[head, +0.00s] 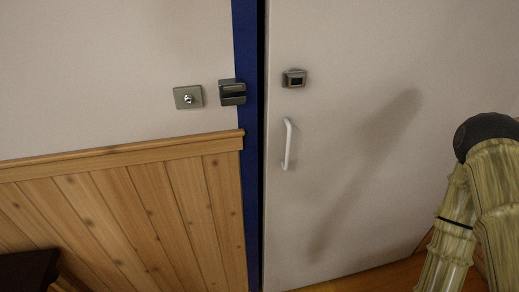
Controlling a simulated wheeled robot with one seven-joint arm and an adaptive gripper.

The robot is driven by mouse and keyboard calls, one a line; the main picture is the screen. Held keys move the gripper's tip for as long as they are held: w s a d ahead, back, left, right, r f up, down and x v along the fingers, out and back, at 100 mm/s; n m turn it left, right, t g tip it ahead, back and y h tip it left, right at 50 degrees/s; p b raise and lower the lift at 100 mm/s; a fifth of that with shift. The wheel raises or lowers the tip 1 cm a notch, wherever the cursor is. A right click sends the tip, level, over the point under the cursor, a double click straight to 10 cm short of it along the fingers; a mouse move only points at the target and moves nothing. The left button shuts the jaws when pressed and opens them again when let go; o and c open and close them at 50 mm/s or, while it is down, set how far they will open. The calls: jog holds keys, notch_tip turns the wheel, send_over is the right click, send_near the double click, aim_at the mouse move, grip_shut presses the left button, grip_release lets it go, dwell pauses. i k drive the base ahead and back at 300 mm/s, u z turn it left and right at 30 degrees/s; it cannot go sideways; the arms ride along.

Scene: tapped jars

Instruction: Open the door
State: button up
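A pale grey door (370,180) fills the right half of the head view. A white vertical bar handle (287,145) is on it near its left edge. A small metal latch piece (294,78) with a dark opening is above the handle. A dark metal lock part (232,92) sits on the blue door frame (246,190). A dark gap shows between frame and door; I cannot tell how far the door stands from closed. Links of my arm show at the right edge, apart from the handle. My gripper is not in view.
A metal plate with a round button (188,97) is on the wall left of the frame. Wooden panelling (130,210) covers the lower wall. A dark object (28,270) stands at the bottom left. Some wooden floor (375,278) shows below the door. A shadow falls across the door.

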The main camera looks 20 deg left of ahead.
aim_at(358, 159)
jog(key=u, duration=0.8)
jog(key=k, duration=0.65)
jog(key=z, duration=0.85)
